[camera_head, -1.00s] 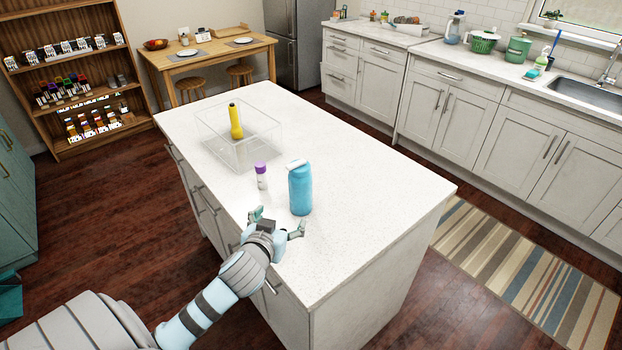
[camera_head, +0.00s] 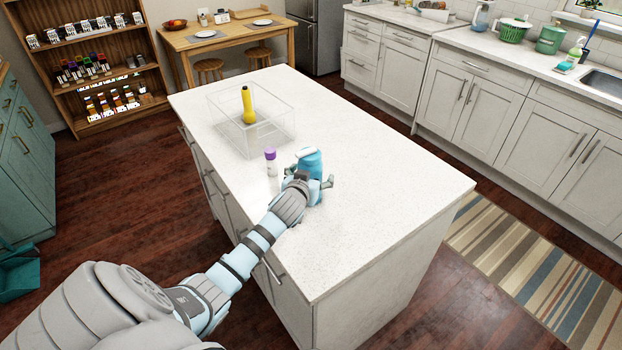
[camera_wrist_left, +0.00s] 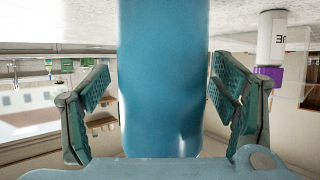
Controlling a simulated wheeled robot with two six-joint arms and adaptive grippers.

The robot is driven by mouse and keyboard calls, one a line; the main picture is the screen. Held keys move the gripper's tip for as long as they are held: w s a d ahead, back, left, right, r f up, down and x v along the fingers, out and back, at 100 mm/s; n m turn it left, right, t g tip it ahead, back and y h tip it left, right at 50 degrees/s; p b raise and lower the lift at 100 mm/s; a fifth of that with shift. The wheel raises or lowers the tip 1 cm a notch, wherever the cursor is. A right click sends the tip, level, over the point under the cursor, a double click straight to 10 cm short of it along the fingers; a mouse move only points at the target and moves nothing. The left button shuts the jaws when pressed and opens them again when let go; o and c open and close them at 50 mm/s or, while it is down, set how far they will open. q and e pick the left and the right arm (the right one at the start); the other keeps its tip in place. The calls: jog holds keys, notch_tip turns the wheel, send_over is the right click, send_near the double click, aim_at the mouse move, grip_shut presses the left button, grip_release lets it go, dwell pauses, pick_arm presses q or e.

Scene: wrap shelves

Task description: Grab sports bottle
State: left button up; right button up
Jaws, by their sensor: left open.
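The blue sports bottle (camera_head: 309,162) with a white cap stands upright on the white island top, partly hidden behind my left gripper in the head view. My left gripper (camera_head: 309,186) is right at it. In the left wrist view the bottle (camera_wrist_left: 163,80) fills the middle, between the two green-padded fingers of my left gripper (camera_wrist_left: 163,98). The fingers are open, with a small gap on each side of the bottle. My right gripper is in neither view.
A small white bottle with a purple cap (camera_head: 271,162) stands just left of the sports bottle; it also shows in the wrist view (camera_wrist_left: 271,45). Behind is a clear box (camera_head: 276,140) with a yellow object (camera_head: 248,108). The island's right side (camera_head: 390,190) is clear.

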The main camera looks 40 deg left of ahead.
pick_arm(q)
jog(key=shift+s, duration=0.15)
jog(key=shift+r, duration=0.1)
jog(key=c, duration=1.5)
